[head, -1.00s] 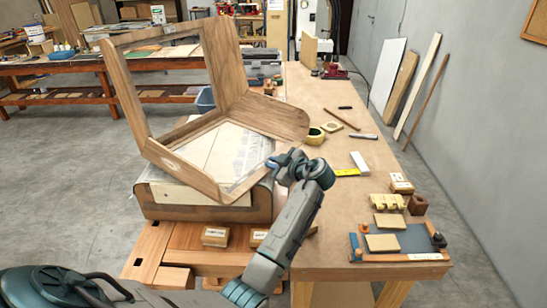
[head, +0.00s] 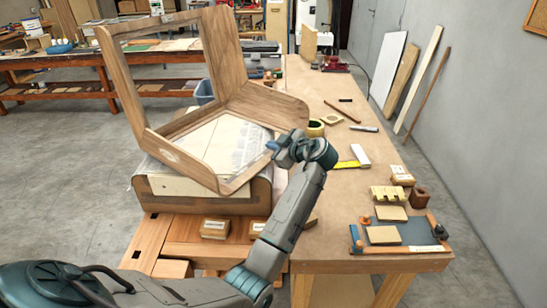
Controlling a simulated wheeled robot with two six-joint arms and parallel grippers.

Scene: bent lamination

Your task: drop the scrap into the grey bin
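My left gripper (head: 277,149) is at the right edge of the bent wooden frame (head: 180,158), over the near end of the bench. It is small and turned partly away, so I cannot tell whether its fingers are open or shut. No scrap can be made out in it or near it. A blue-grey tub (head: 204,90) shows partly behind the wooden frame; I cannot tell whether it is the grey bin. No other bin is clearly visible. My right gripper is not in view.
The wooden frame stands on a wood-sided form (head: 200,206) left of my arm. The bench (head: 345,215) holds a tape roll (head: 315,128), a square (head: 360,155), notched blocks (head: 387,193) and a blue mat (head: 414,234).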

